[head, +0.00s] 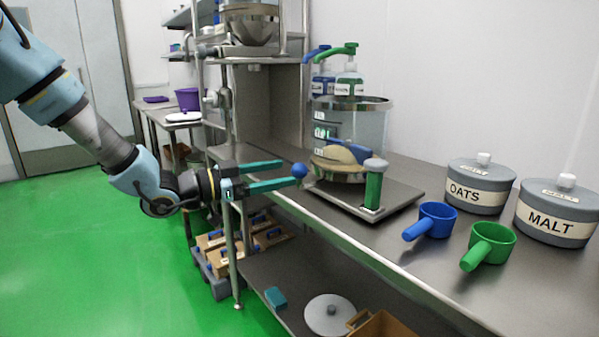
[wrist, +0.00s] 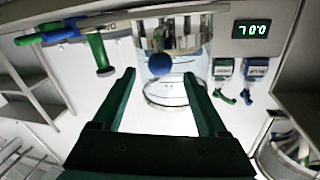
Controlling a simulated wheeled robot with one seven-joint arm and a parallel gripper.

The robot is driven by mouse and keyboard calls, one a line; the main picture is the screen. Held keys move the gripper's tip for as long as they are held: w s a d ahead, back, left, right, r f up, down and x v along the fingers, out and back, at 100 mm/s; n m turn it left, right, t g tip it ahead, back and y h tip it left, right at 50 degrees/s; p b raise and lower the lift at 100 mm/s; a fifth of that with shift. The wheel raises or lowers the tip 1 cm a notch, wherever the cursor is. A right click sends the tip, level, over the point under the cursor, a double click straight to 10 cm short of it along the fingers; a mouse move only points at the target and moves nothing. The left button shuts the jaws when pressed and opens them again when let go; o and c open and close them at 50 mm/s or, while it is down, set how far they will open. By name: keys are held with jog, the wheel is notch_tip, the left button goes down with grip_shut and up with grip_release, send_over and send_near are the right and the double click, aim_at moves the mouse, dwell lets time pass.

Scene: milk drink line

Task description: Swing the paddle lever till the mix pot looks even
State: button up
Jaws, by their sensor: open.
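The mix pot (head: 362,122) is a clear-walled cylinder with a metal rim, standing on a flat grey base plate (head: 400,197) on the bench. A tan patch and darker bands show low inside it, so its contents look uneven. A blue ball knob (head: 299,170), apparently the paddle lever's end, sticks out at the pot's left; the rest of the lever is hard to make out. My gripper (head: 288,174) is open, its two teal fingers pointing at the knob. In the wrist view the knob (wrist: 160,64) appears centred between the fingertips; contact cannot be told.
A green post (head: 373,190) with a grey top stands right of the knob. Blue (head: 436,219) and green (head: 494,242) scoops and OATS (head: 478,187) and MALT (head: 556,213) tubs sit farther right. Pump bottles (head: 349,82) stand behind the pot. Green floor is clear at left.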

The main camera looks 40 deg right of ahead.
aim_at(300, 170)
jog(key=x, duration=0.5)
jog(key=shift+s+d, duration=0.1)
jog(key=shift+d, duration=0.25)
jog(key=shift+c, duration=0.3)
grip_shut()
dwell(0.8)
